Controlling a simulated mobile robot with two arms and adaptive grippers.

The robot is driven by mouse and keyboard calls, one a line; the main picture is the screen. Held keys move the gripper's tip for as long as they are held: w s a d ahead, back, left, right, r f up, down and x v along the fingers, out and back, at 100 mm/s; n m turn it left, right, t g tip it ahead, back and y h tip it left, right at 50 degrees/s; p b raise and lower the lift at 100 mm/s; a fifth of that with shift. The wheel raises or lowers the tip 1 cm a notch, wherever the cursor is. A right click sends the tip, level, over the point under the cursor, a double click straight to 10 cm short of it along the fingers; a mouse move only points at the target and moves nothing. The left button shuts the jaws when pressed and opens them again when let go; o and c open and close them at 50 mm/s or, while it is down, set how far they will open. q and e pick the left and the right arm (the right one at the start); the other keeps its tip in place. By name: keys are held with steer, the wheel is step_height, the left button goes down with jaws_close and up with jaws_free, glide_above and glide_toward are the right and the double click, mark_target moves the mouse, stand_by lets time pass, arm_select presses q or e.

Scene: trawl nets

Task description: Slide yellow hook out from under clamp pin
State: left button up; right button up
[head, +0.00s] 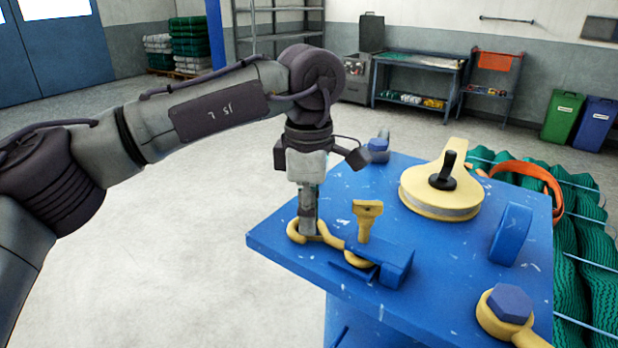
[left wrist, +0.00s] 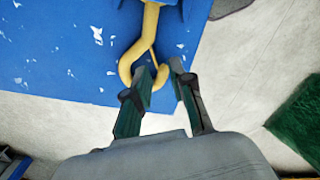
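The yellow hook (head: 331,240) lies on the blue table (head: 285,247) near its front left edge. Its curved end is at my left gripper (head: 307,230), and its other end runs under the clamp (head: 392,262). The yellow T-handled clamp pin (head: 367,220) stands upright at the clamp. In the left wrist view, the hook (left wrist: 151,22) reaches down between the fingers of my left gripper (left wrist: 165,68). One finger is inside the hook's curve and the other is outside, with a visible gap. The fingers are open around it. My right gripper is out of view.
A yellow pulley block (head: 430,207) with a black handle sits behind the clamp. A blue upright lug (head: 510,235) and a blue bolt with a yellow fitting (head: 487,318) stand to the right. Green netting (head: 590,240) lies beyond the table's right edge. Open floor is left.

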mark_target(309, 243)
arm_select(q)
steer(key=shift+f, duration=1.65)
jaws_close()
